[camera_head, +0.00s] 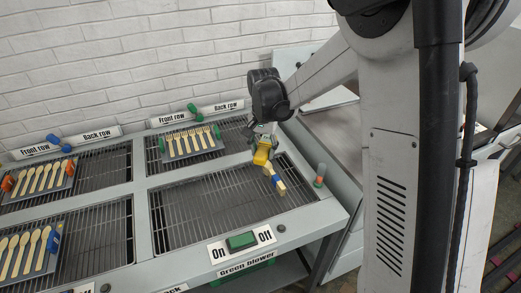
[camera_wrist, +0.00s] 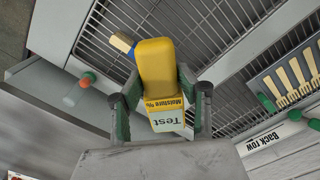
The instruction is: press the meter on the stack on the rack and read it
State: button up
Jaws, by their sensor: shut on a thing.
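My gripper (camera_head: 262,142) is shut on the yellow meter (camera_head: 261,157), over the right part of the front right rack (camera_head: 205,215). In the wrist view, the green-padded fingers of my gripper (camera_wrist: 160,98) hold the meter (camera_wrist: 156,62) from both sides. Its pale face (camera_wrist: 167,117) reads "Test" and "Moisture %"; no number can be made out. A small wooden stack with a blue band (camera_head: 279,186) is on the rack at the meter's lower end; it also shows in the wrist view (camera_wrist: 122,43), partly hidden by the meter. I cannot tell whether they touch.
A green blower switch (camera_head: 241,241) is on the front edge. The rack left of the stack is empty.

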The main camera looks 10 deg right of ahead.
jog(key=shift+w+f+m, duration=0.1)
jog(key=shift+f+m, duration=0.2)
jog(key=shift+f, duration=0.2)
jog(key=shift+f+b, duration=1.7)
jog(key=shift+f, duration=1.8)
jog(key=o, duration=0.6)
grip_shut()
jog(key=shift+f+b, duration=0.4)
jog(key=shift+b, duration=0.2)
